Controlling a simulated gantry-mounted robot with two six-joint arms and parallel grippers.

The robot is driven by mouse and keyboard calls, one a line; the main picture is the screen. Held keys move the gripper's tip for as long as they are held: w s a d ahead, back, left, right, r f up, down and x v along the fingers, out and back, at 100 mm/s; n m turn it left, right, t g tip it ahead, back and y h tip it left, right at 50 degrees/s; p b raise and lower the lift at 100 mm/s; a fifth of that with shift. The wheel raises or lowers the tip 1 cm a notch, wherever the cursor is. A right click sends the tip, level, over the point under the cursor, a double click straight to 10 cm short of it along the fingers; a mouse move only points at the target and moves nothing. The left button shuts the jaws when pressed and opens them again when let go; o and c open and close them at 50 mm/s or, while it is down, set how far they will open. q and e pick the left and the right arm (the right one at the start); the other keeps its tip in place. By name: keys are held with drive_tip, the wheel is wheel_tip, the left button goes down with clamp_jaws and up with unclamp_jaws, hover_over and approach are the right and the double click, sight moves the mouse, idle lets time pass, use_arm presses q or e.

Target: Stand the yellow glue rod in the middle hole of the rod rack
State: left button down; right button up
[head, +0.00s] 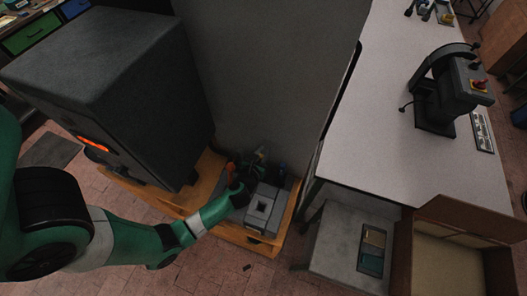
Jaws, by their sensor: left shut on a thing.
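My left gripper (254,164) is beyond the end of my green arm, low beside the tall grey panel. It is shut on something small. A small yellowish tip (262,151) shows at its far side and looks like the yellow glue rod, mostly hidden by the gripper. A small red-orange thing (230,167) is to its left and a small blue thing (283,170) to its right. The rod rack and its middle hole cannot be made out clearly here. My right gripper is not in view.
A grey block with a dark square opening (264,208) stands on the wooden pallet (232,233) just in front of the gripper. A dark furnace-like box (120,85) with an orange glowing slot is at left. A white bench (385,120) with a black press (447,90) is at right.

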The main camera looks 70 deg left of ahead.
use_arm(q)
drive_tip(key=c, duration=0.6)
unclamp_jaws()
drive_tip(key=shift+c, duration=0.2)
drive_tip(key=p+v, duration=0.1)
drive_tip(key=v, duration=1)
drive_tip(key=shift+s+d+p, duration=0.2)
drive_tip(key=shift+p, duration=0.1)
